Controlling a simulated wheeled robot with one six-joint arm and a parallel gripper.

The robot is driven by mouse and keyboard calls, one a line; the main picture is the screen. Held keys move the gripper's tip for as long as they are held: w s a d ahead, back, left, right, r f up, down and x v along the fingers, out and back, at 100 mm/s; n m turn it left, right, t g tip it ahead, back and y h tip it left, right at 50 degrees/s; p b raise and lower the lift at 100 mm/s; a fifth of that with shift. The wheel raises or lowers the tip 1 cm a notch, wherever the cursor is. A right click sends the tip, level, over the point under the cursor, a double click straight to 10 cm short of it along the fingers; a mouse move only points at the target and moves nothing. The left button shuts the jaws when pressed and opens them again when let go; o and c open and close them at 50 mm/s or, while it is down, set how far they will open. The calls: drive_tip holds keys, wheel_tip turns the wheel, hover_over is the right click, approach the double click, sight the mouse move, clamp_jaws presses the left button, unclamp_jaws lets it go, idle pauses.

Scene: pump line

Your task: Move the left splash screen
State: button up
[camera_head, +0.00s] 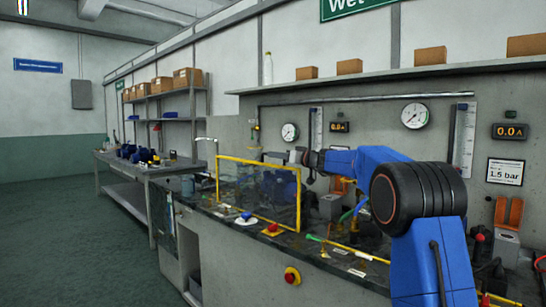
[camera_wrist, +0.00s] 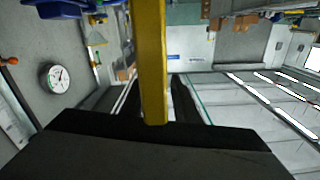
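The left splash screen (camera_head: 258,195) is a clear pane in a yellow frame. In the head view it stands upright along the front of the dark bench top. My gripper (camera_head: 306,158) is at the upper right corner of this frame, with the blue arm reaching to it from the right. In the wrist view a yellow frame bar (camera_wrist: 150,60) runs down between the two dark fingers of my gripper (camera_wrist: 154,105). The fingers lie close on both sides of the bar. Whether they press on it is not clear.
The bench (camera_head: 330,240) carries small parts, hoses and a red button (camera_head: 271,230) near the screen. Gauges (camera_head: 415,116) hang on the wall behind, with a shelf of boxes (camera_head: 430,56) above. A side table (camera_head: 150,166) stands at left. The green floor at left is clear.

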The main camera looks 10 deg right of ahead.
sight(273, 195)
drive_tip(key=shift+x, duration=1.3)
drive_tip(key=shift+a, duration=0.1)
clamp_jaws()
wheel_tip(273, 195, down, 18)
drive_tip(key=shift+r, duration=0.15)
unclamp_jaws()
drive_tip(key=shift+s, duration=0.1)
drive_tip(key=v, duration=1.7)
drive_tip(key=shift+d, duration=0.2)
